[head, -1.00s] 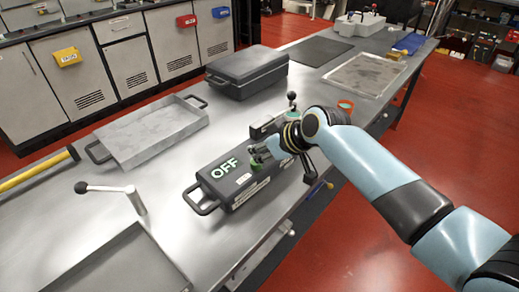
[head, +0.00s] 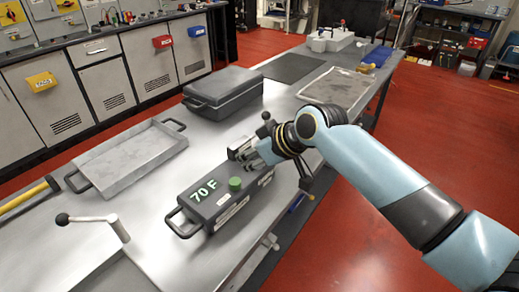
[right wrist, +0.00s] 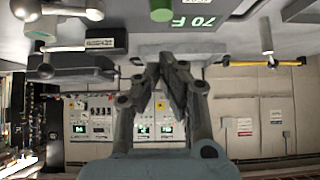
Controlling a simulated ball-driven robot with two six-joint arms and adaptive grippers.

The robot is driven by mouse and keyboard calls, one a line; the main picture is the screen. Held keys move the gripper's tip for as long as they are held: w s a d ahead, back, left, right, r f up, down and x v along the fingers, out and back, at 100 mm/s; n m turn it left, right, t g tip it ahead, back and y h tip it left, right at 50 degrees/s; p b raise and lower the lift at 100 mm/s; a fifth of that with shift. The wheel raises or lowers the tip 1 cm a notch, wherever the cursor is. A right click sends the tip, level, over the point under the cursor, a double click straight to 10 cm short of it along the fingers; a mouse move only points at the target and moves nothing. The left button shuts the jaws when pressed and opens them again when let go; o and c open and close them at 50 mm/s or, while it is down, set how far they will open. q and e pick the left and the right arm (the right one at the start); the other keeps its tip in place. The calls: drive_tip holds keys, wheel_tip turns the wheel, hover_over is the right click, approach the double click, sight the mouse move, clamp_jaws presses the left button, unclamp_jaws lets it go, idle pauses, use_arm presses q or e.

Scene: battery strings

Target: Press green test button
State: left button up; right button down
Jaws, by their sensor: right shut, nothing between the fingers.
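A dark box with a handle (head: 216,203) lies on the metal bench, its top showing green text "70 F" (head: 204,191). The green button (head: 235,184) stands up from its top, uncovered. In the right wrist view, the green button (right wrist: 161,10) and the text (right wrist: 195,21) are at the top edge. My right gripper (head: 246,153) is shut and empty, beyond the button and apart from it in the head view. Its closed fingers (right wrist: 163,78) fill the middle of the right wrist view. My left gripper is not in view.
A grey tray (head: 97,190) and a closed black case (head: 222,108) are on the bench (head: 150,215). A lever with a black knob (head: 62,219) stands at front left. A dark mat (head: 290,67) lies farther back. Red floor (head: 400,262) is at the right.

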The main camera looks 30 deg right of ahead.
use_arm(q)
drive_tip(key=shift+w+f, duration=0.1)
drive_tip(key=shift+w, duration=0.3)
use_arm(e)
drive_tip(key=v, duration=0.4)
drive_tip(key=shift+s+r, duration=0.1)
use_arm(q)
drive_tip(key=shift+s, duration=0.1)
